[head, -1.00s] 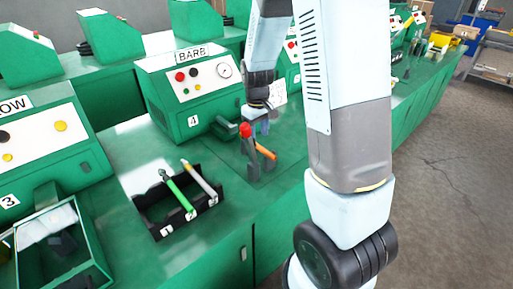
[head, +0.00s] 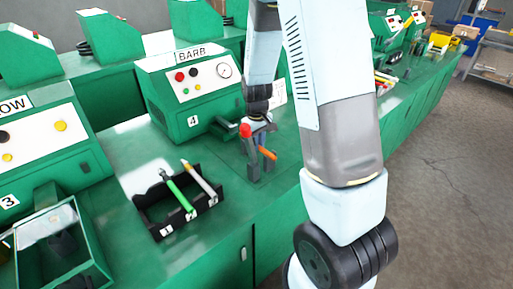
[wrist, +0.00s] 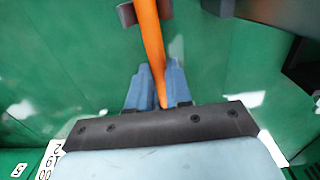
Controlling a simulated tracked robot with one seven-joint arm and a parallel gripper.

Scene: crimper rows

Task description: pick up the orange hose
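The orange hose (head: 267,153) stands tilted at the grey clamp (head: 251,160) with the red knob, in front of the BARB machine. In the wrist view the hose (wrist: 149,35) runs from a dark grey clamp part at the top down between my two blue-grey fingers. My gripper (head: 264,128) is at the hose's upper end, close behind the red knob. In the wrist view my gripper (wrist: 158,85) has its fingers close together, one on each side of the hose, and looks shut on it. The fingers partly hide the hose end.
A black rack (head: 156,226) holding a green and a white hose stands left of the clamp. The green BARB machine (head: 190,95) is behind. Green bench top around the clamp is clear.

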